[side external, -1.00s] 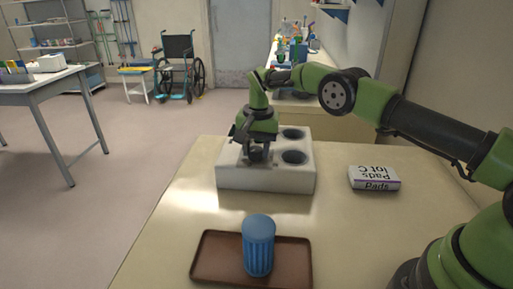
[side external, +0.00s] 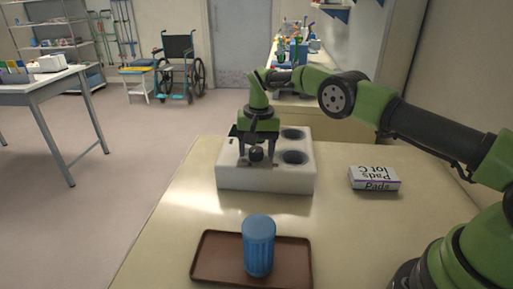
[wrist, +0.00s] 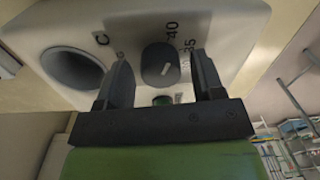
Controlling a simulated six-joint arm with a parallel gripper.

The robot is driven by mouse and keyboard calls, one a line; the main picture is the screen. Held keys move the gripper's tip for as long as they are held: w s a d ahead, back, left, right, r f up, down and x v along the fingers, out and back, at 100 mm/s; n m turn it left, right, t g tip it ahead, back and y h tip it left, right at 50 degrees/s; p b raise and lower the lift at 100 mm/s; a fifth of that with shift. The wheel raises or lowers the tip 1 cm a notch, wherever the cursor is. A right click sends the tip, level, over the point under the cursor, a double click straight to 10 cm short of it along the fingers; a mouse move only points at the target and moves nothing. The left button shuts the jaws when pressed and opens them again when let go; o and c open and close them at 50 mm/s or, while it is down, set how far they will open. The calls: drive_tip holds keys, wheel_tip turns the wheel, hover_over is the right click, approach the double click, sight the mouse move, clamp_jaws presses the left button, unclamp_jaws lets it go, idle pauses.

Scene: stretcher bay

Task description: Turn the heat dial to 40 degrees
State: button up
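The heat dial (wrist: 160,63) is a round dark knob with a short white mark, set on a white heater block (side external: 235,179). Printed numbers around it in the wrist view include 40, 35 and what looks like 30. The white mark is tilted, and I cannot tell exactly which number it points to. My gripper (wrist: 163,85) is open, with one dark finger on each side of the knob and visible gaps between. In the side view my gripper (side external: 256,150) is low over the block, with the dark knob between its fingers.
A blue ribbed cup (side external: 258,247) stands on a brown tray (side external: 212,273). A pads box (side external: 374,179) lies right.

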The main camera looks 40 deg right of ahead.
sight(258, 149)
drive_tip(key=shift+s+d+r, duration=0.1)
drive_tip(key=shift+s+r, duration=0.05)
drive_tip(key=shift+r, duration=3.6)
drive_tip(key=shift+r, duration=0.1)
drive_tip(key=s+a+r+n+t, duration=0.1)
drive_tip(key=s+r+t, duration=0.1)
drive_tip(key=s+r, duration=0.55)
drive_tip(key=s+r+n+t, duration=0.1)
drive_tip(key=s+r, duration=0.3)
drive_tip(key=r, duration=0.7)
drive_tip(key=s+a+f+n+t+y, duration=0.1)
drive_tip(key=s+f+t, duration=0.2)
drive_tip(key=s, duration=1.7)
drive_tip(key=shift+s+t+y, duration=0.15)
drive_tip(key=shift+t+y, duration=0.15)
drive_tip(key=shift+t, duration=0.2)
